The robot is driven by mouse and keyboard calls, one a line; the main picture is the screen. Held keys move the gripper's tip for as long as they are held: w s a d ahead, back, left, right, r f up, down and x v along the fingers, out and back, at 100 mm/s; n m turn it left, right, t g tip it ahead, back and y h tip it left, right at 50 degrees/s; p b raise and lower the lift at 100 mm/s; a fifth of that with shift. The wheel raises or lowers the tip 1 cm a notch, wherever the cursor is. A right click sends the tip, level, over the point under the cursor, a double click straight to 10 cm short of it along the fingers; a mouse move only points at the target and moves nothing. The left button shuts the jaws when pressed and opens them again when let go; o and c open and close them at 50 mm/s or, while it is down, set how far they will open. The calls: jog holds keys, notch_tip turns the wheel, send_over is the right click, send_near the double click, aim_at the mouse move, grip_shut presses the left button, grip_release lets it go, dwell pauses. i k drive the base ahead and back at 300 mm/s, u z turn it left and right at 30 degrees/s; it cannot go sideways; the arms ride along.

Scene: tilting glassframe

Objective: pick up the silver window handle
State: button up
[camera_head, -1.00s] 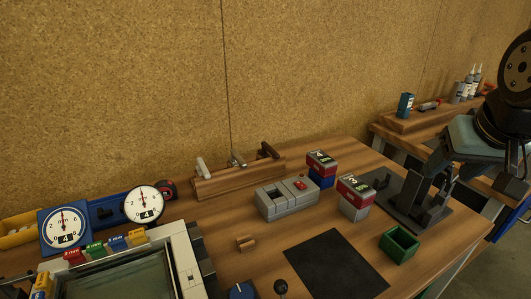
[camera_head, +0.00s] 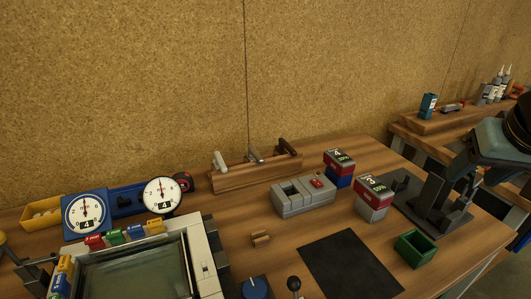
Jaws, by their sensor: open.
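The silver window handle (camera_head: 256,154) is the grey metallic one in the middle of a wooden rack (camera_head: 245,179) at the back of the bench. A whitish handle (camera_head: 219,160) is to its left and a dark brown handle (camera_head: 287,147) to its right. The silver handle's lower part is hidden by the rack. Part of my arm shows at the right edge, above the bench and well away from the rack.
A grey block (camera_head: 303,197) stands in front of the rack, with battery packs (camera_head: 371,197) to its right. A black mat (camera_head: 348,265) and a green bin (camera_head: 416,248) lie nearer. Dial gauges (camera_head: 162,195) and a framed glass panel (camera_head: 135,275) are at left. Cork wall rises behind.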

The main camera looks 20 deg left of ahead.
aim_at(253, 154)
jog(key=z, duration=0.05)
jog(key=k, duration=1.2)
jog(key=u, duration=0.65)
jog(key=i, duration=1)
jog(key=z, duration=0.1)
